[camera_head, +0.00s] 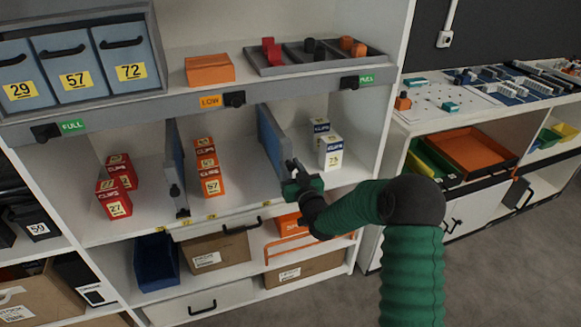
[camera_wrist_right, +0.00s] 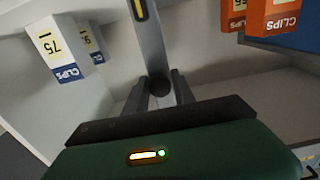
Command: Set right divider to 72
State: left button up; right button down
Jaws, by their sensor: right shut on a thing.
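The right divider (camera_head: 271,138) is a blue upright panel with a grey front on the middle shelf, between the orange boxes and the white-and-blue boxes. My right gripper (camera_head: 294,172) is at its front end, shut on it. In the right wrist view the fingers (camera_wrist_right: 160,90) close around the divider's grey front bar (camera_wrist_right: 149,38), which has a yellow mark. The left divider (camera_head: 177,168) stands between the red and orange boxes. Small yellow scale labels (camera_head: 212,217) sit along the shelf's front edge; the gripper and arm hide part of that edge. My left gripper is not in view.
Red boxes (camera_head: 114,204) stand left, orange boxes (camera_head: 211,183) centre, and white-and-blue boxes (camera_head: 331,152) close right of the divider. A drawer (camera_head: 130,72) labelled 72 is above. LOW (camera_head: 210,101) and FULL tags mark the upper shelf edge.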

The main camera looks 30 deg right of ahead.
jog(key=s+d, duration=0.2)
jog(key=d, duration=0.6)
jog(key=shift+d, duration=0.15)
jog(key=shift+r, duration=0.1)
jog(key=c, duration=1.4)
grip_release()
jog(key=shift+o, duration=1.2)
jog(key=shift+d, duration=0.15)
jog(key=shift+s, duration=0.1)
